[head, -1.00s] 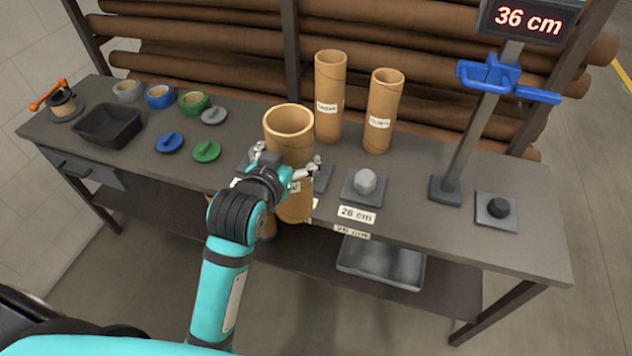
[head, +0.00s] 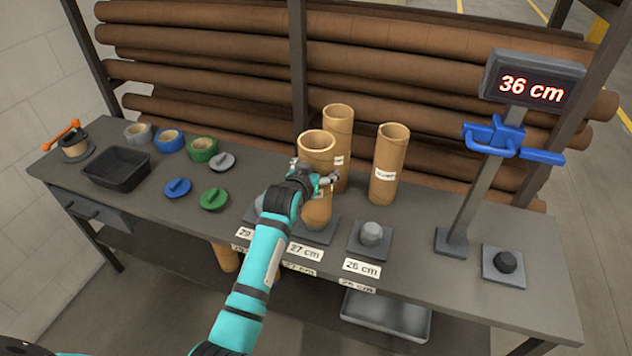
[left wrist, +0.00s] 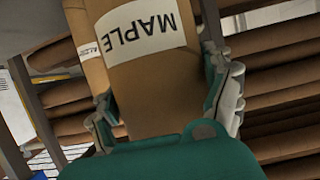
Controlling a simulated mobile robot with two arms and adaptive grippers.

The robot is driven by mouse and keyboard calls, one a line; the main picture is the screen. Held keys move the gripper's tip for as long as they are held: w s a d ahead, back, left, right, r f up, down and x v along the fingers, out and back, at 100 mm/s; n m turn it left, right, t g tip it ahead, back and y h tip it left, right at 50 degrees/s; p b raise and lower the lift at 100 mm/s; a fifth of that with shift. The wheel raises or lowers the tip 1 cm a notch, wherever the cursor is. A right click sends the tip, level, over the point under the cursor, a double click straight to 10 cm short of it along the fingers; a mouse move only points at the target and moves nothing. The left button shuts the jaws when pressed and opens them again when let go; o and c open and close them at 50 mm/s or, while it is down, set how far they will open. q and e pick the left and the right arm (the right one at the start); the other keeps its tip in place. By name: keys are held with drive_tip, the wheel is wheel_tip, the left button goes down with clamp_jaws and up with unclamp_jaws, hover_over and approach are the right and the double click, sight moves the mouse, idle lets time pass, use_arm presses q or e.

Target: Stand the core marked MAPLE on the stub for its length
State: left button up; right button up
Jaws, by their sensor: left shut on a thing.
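The brown cardboard core marked MAPLE (left wrist: 140,50) is in my left gripper (head: 318,180); its label faces the left wrist view. In the head view, the core (head: 317,150) is roughly upright, with its lower end in front of or over the 27 cm base plate (head: 325,236). I cannot tell whether it touches the stub, which is hidden. The 26 cm stub (head: 371,233) is bare, grey and on a square plate. Left of it, a stub (head: 262,203) with a label starting 29 is mostly hidden by my arm. My right gripper is not in view.
Two cores stand close behind: one (head: 338,120) just behind the held core, another (head: 390,165) to its right. A gauge post with blue jaws (head: 495,138) has a display (head: 532,82) reading 36 cm. Tape rolls, lids and a black tray (head: 117,168) lie left.

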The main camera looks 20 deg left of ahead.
use_arm(q)
wheel_tip(320, 180, down, 4)
drive_tip(key=shift+r, duration=0.25)
drive_tip(key=o, duration=1.2)
drive_tip(key=shift+s, duration=0.1)
drive_tip(key=shift+o, duration=1.2)
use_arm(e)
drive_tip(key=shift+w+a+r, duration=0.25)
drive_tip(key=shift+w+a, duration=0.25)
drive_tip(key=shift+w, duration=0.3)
